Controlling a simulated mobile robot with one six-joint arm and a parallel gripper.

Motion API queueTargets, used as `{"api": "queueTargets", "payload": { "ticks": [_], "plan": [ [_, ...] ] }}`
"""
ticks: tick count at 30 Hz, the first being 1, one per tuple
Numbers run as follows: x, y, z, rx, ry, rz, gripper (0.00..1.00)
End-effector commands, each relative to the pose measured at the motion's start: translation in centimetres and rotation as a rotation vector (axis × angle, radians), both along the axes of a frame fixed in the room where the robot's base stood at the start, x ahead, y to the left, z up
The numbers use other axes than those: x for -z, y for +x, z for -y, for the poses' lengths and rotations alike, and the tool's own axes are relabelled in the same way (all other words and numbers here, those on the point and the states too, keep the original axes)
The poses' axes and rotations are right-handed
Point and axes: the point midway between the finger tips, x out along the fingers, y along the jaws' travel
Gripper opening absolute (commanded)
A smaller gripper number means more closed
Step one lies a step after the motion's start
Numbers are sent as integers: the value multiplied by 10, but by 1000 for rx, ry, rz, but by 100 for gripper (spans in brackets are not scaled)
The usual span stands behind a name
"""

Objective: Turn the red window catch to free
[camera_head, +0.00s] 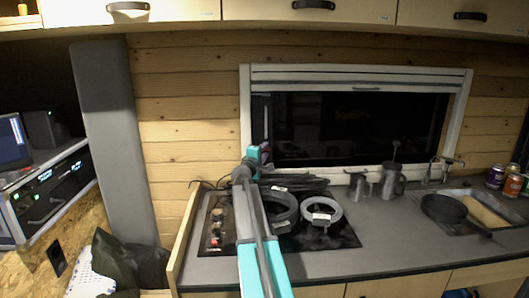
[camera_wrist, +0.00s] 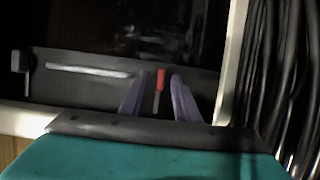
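The red window catch (camera_wrist: 160,80) shows in the wrist view as a small red tip on a thin grey stem, on the dark lower part of the window. My gripper (camera_wrist: 159,88) is open, with its two purple fingers one on each side of the catch. Gaps show between the catch and both fingers, so neither visibly touches it. How deep the catch sits between them I cannot tell. In the head view my gripper (camera_head: 265,150) is at the lower left of the window (camera_head: 360,120), where the arm hides most of the catch area.
Metal jugs (camera_head: 391,182) stand to the right, before the sink with a black pan (camera_head: 443,208). Dark cables (camera_wrist: 285,70) hang close on the right in the wrist view.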

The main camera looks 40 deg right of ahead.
Motion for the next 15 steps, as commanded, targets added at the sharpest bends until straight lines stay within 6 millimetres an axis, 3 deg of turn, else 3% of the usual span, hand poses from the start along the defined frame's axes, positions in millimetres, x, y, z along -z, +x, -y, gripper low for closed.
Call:
{"api": "queueTargets", "payload": {
  "ticks": [5,10,13,15],
  "plan": [
    [0,0,0,0,0,0,29],
    [0,0,-1,-1,0,0,0],
    [0,2,8,1,0,0,0],
    [0,0,2,0,0,0,0]
  ]
}}
